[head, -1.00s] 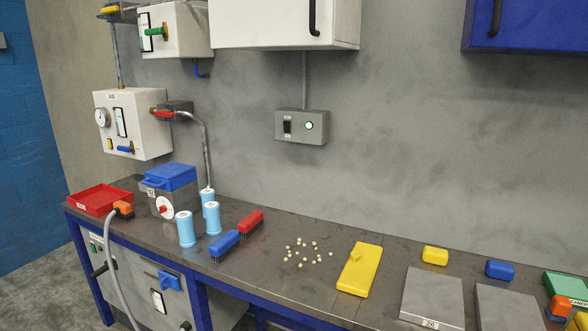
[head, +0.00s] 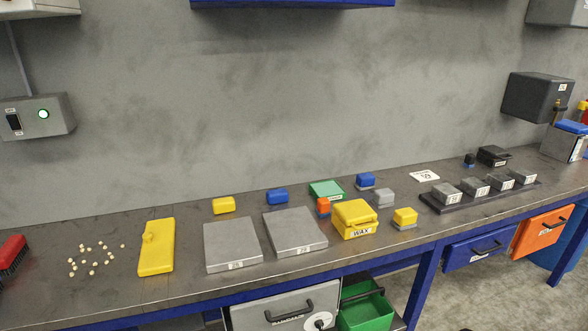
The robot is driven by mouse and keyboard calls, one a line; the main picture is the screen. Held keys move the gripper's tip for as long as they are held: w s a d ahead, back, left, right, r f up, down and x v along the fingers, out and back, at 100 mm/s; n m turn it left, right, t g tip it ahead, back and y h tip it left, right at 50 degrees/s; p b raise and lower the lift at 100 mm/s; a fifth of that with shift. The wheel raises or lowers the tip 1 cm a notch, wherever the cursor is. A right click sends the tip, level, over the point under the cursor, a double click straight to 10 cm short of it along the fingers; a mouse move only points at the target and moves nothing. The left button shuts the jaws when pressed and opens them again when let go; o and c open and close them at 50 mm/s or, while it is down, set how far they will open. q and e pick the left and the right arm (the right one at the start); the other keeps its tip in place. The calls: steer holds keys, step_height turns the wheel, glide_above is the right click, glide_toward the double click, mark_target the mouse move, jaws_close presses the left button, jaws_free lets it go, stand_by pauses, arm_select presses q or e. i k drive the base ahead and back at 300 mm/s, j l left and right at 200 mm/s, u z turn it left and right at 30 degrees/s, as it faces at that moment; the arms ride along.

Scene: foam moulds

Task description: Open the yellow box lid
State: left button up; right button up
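A yellow box (head: 353,215) with a label reading WAX stands on the workbench, right of the middle of the head view. Its yellow lid appears shut, with a small raised part on top. Neither of my grippers shows in the view.
Two grey plates (head: 295,232) lie left of the box, with a flat yellow piece (head: 155,248) and scattered pale pellets farther left. A green box (head: 326,190) and an orange-topped item (head: 323,207) stand close by. Small yellow-topped (head: 404,216) and grey blocks (head: 383,197) stand to the right.

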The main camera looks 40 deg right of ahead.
mark_target(352, 212)
steer(key=z, duration=1.85)
